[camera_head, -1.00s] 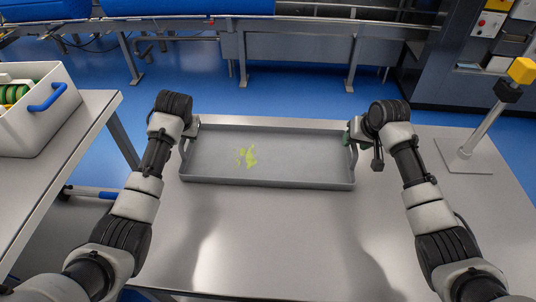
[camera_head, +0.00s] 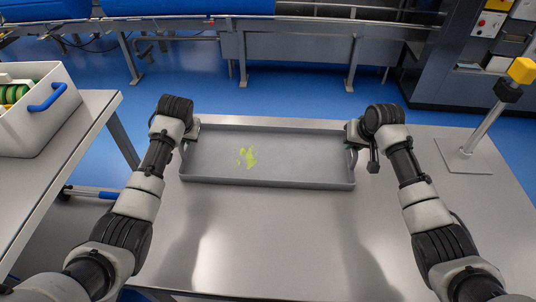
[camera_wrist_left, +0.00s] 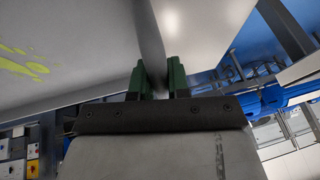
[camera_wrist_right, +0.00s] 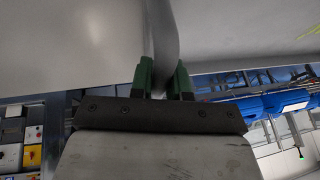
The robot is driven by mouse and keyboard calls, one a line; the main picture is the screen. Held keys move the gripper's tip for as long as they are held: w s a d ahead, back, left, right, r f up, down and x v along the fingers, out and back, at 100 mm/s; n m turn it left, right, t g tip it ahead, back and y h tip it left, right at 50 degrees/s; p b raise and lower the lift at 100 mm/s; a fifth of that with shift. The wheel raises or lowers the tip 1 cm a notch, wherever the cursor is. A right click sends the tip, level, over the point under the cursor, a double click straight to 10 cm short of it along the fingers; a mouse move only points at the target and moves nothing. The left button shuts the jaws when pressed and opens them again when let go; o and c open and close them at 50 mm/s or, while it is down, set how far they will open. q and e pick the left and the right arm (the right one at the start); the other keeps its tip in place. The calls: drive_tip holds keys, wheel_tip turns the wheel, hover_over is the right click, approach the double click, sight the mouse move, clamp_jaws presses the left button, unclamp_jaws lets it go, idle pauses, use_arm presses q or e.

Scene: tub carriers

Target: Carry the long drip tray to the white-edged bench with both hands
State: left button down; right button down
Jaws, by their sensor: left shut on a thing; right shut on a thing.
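The long grey drip tray (camera_head: 300,160) is over the steel table in front of me, with a yellow-green splash on its floor left of the middle. I cannot tell whether its base touches the table. My left gripper (camera_head: 190,132) is at the tray's left end; in the left wrist view its green fingers (camera_wrist_left: 158,78) are shut on the grey end handle. My right gripper (camera_head: 354,132) is at the right end; in the right wrist view its fingers (camera_wrist_right: 164,78) are shut on the other end handle. The white-edged bench is not clearly identifiable.
The steel table (camera_head: 280,240) is bare in front of the tray. A post with a yellow top (camera_head: 521,71) stands at its right. A white tub (camera_head: 45,120) with a blue handle is on a side table at left. Blue floor and a conveyor frame (camera_head: 290,45) lie behind.

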use_arm(q)
drive_tip(key=shift+r, duration=0.2)
use_arm(e)
drive_tip(key=shift+r, duration=0.15)
